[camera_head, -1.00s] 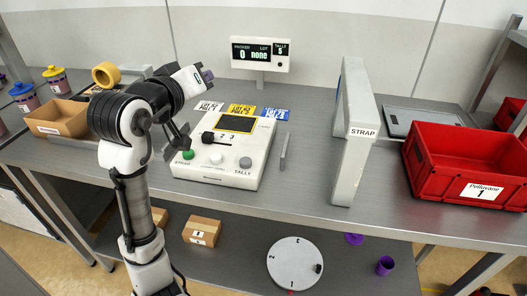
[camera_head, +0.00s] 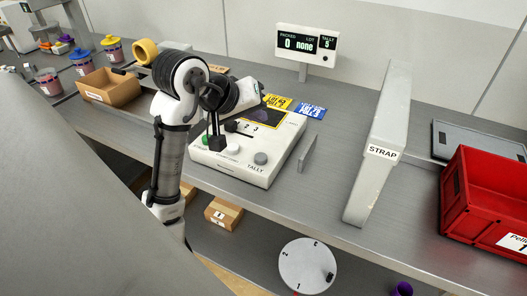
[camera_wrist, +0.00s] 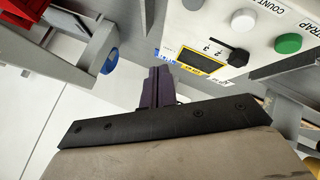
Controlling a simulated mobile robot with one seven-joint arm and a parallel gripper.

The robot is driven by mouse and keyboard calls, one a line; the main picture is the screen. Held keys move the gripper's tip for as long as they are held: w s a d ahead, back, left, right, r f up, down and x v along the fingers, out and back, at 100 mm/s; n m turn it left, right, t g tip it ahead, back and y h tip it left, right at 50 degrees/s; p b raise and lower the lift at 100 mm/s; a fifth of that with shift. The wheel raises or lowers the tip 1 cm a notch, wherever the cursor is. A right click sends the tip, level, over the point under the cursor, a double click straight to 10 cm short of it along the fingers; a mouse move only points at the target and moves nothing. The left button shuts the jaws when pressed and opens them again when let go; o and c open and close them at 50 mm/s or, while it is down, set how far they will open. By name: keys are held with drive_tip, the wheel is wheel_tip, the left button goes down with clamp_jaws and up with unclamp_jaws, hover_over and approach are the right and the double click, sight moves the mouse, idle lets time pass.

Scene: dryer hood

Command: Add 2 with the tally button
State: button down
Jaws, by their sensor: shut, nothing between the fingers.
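The white console (camera_head: 234,168) stands on the bench. Its grey tally button (camera_head: 260,158), marked TALLY, is at the front right of the console and looks clear. A grey button (camera_wrist: 193,4) shows at the top edge of the wrist view. The display (camera_head: 307,44) reads packed 0, lot none, tally 5. My gripper (camera_head: 262,87) is above the back of the console, pointing right and away from the button. In the wrist view its purple fingers (camera_wrist: 158,87) are together and empty.
A black selector lever (camera_head: 232,126), a white button (camera_head: 232,149) and a green button (camera_wrist: 288,43) share the console. A thin upright plate (camera_head: 307,153) stands right of it, then the grey STRAP frame (camera_head: 383,135) and a red crate (camera_head: 462,195). Lot cards (camera_head: 310,111) lie behind.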

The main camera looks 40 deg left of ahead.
drive_tip(key=shift+f, duration=0.1)
drive_tip(key=b, duration=0.7)
hover_over(263, 155)
drive_tip(key=s, duration=0.2)
wheel_tip(263, 155, down, 7)
drive_tip(key=shift+r, duration=0.2)
drive_tip(key=shift+f, duration=1)
drive_tip(key=shift+f+b, duration=0.1)
drive_tip(key=shift+b, duration=0.2)
drive_tip(key=shift+f, duration=0.35)
drive_tip(key=shift+f+b, duration=0.55)
drive_tip(key=shift+f, duration=0.25)
idle(0.9)
idle(0.3)
drive_tip(key=shift+r+p, duration=1.2)
drive_tip(key=shift+r, duration=0.05)
